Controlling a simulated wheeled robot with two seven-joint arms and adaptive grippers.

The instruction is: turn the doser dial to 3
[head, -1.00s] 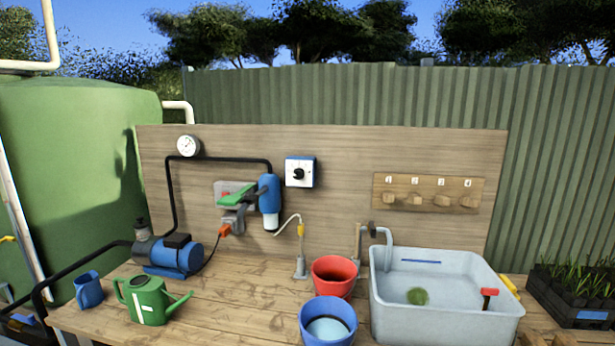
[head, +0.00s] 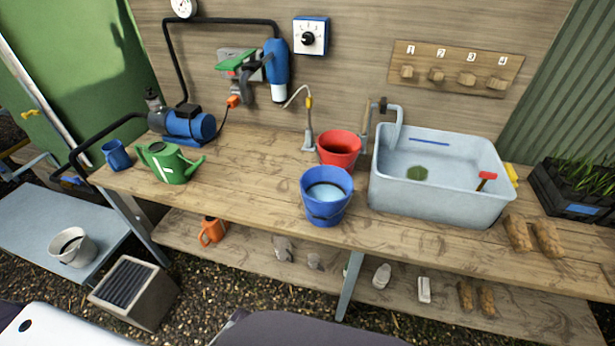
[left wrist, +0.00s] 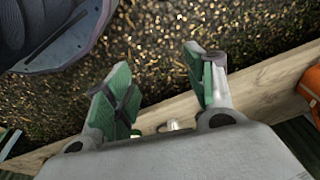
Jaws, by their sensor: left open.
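The doser dial (head: 309,38) is a black knob on a white square plate with a blue edge, fixed to the wooden back board in the head view. Marks stand around the knob, too small to read, so I cannot tell its setting. In the left wrist view my left gripper (left wrist: 165,95) is open and empty, its two green-padded fingers apart above gravel and a wooden plank edge. It is far from the dial and does not show in the head view. My right gripper is in neither view.
Left of the dial hang a blue cylinder (head: 276,65) and black hose. Below stand a red bucket (head: 339,149), a blue bucket (head: 326,196) and a grey basin (head: 437,200). A green watering can (head: 172,165) is left.

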